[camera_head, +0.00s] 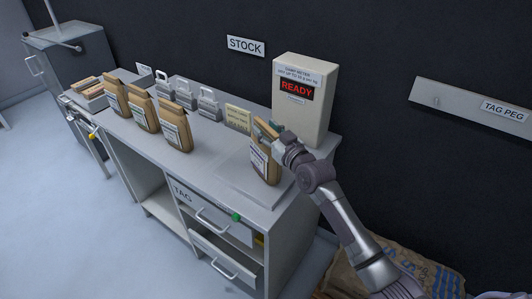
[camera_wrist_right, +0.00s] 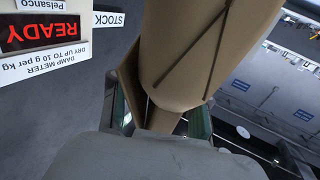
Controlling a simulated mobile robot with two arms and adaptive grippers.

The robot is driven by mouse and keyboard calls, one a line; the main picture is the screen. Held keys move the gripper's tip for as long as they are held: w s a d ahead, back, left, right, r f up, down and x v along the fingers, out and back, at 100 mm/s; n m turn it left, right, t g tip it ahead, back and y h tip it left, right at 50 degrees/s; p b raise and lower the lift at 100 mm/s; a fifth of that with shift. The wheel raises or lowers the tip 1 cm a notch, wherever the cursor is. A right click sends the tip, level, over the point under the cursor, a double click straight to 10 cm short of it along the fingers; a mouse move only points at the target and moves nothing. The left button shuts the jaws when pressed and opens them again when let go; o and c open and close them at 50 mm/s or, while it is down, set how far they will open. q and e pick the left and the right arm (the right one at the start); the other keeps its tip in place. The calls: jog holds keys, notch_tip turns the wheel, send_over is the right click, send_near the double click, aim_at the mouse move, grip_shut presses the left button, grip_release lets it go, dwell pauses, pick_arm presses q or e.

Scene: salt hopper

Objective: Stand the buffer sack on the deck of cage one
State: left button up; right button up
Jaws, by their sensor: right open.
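Several brown paper sacks with printed labels stand on the grey bench. Three form a row at the left, among them the sack (camera_head: 176,132) nearest the middle. Another sack (camera_head: 264,162) stands upright near the bench's right end, on a pale flat plate (camera_head: 240,186). My right gripper (camera_head: 272,132) is open at the top of this sack. In the wrist view, the brown sack (camera_wrist_right: 195,50) rises between the open fingers (camera_wrist_right: 162,118). I cannot read which sack is the buffer sack. No cage deck is recognisable, and my left gripper is out of view.
A damp meter (camera_head: 303,105) reading READY stands behind the gripper. Grey weights with handles (camera_head: 208,104) line the bench's back. Bench drawers (camera_head: 212,216) are below, the lower one (camera_head: 224,262) partly open. A large burlap sack (camera_head: 400,262) lies at lower right. Floor is clear at left.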

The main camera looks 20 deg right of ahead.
jog(key=shift+w+a, duration=0.1)
jog(key=shift+w, duration=0.15)
grip_shut()
jog(key=shift+r, duration=0.25)
